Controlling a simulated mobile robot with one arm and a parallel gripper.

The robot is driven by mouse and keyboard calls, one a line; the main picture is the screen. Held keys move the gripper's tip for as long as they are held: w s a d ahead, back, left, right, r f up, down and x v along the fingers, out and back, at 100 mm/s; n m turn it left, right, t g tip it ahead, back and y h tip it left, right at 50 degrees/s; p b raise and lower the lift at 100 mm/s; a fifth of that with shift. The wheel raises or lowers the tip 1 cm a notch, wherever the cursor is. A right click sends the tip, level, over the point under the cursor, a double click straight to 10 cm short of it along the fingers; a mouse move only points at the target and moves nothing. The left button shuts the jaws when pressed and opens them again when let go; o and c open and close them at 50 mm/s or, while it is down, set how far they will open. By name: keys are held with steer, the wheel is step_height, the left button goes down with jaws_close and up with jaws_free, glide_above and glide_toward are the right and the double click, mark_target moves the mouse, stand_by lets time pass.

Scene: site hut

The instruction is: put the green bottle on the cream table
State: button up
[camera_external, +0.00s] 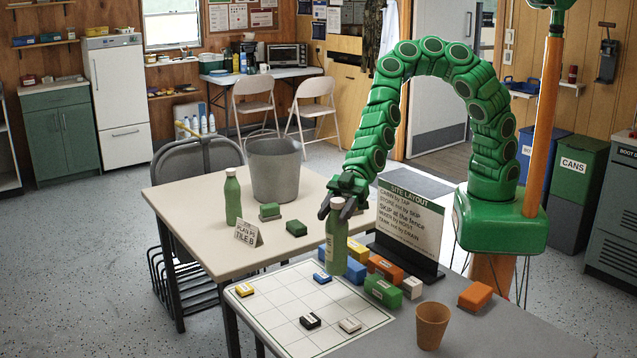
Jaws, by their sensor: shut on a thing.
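My gripper (340,208) points down and is shut on a green bottle (336,245) near its pale cap. The bottle is upright, over the back right part of the white grid board (280,318); I cannot tell whether its base touches anything. The cream table (205,245) is behind and to the left of it. A second green bottle (233,200) stands upright on the cream table, near its left side.
A grey bucket (275,172), green blocks (297,229) and a small sign (249,233) stand on the cream table. Coloured blocks (383,290), a site layout sign (408,225) and a brown cup (432,325) crowd the grey table (500,335). The cream table's front left is clear.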

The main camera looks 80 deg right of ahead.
steer(key=shift+r, duration=0.7)
steer(key=w+d+m+t+h, duration=0.1)
steer(key=w+d, duration=0.4)
steer(key=d, duration=0.4)
steer(key=w+d+m+t+h, duration=0.1)
steer(key=w+d+m+t, duration=0.1)
steer(key=w+d, duration=0.5)
steer(key=w+d+m+t, duration=0.1)
steer(key=w+d, duration=0.2)
steer(key=d, duration=0.7)
steer(key=d+f+m+t+h, duration=0.3)
steer(key=d+m+h, duration=0.1)
steer(key=d, duration=2.5)
step_height(320, 180, down, 7)
steer(key=shift+w, duration=0.25)
steer(key=o, duration=1.3)
